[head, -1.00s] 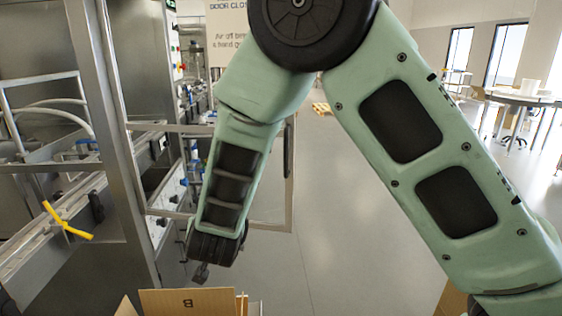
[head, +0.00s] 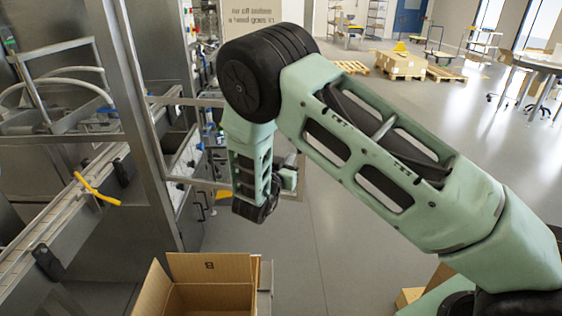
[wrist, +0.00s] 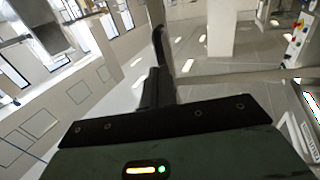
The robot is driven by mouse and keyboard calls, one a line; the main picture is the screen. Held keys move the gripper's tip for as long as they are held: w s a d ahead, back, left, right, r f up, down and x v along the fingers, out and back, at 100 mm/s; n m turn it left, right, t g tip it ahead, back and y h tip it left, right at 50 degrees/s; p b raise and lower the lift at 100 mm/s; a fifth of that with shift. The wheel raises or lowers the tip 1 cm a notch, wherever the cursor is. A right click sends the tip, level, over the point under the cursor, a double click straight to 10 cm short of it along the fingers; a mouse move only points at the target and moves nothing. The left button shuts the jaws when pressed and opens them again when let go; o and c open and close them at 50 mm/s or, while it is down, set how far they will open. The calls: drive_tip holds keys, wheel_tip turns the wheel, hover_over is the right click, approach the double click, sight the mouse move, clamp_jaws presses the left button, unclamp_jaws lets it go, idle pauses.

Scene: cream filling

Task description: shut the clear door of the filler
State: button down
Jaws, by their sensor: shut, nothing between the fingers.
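The clear door (head: 195,102) of the filler has a thin metal frame. In the head view it stands open, sticking out to the right from the steel cabinet post, and my arm hides much of it. My gripper (head: 289,168) is small there, beside the door's outer right edge, partly hidden behind my wrist. In the wrist view my gripper (wrist: 160,65) shows as dark fingers, closed together with nothing held. A metal bar, seemingly the door frame (wrist: 250,75), runs right of the fingers. I cannot tell whether they touch.
The filler's steel cabinet (head: 145,130) and a conveyor with a yellow handle (head: 97,189) stand at the left. An open carton (head: 210,268) is at the bottom. The floor right of the door is clear. Pallets with boxes (head: 398,64) lie far back.

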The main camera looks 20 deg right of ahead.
sight(298, 147)
drive_tip(key=p+x, duration=0.2)
drive_tip(key=x, duration=0.3)
drive_tip(key=shift+w+d, duration=0.1)
drive_tip(key=shift+d, duration=0.05)
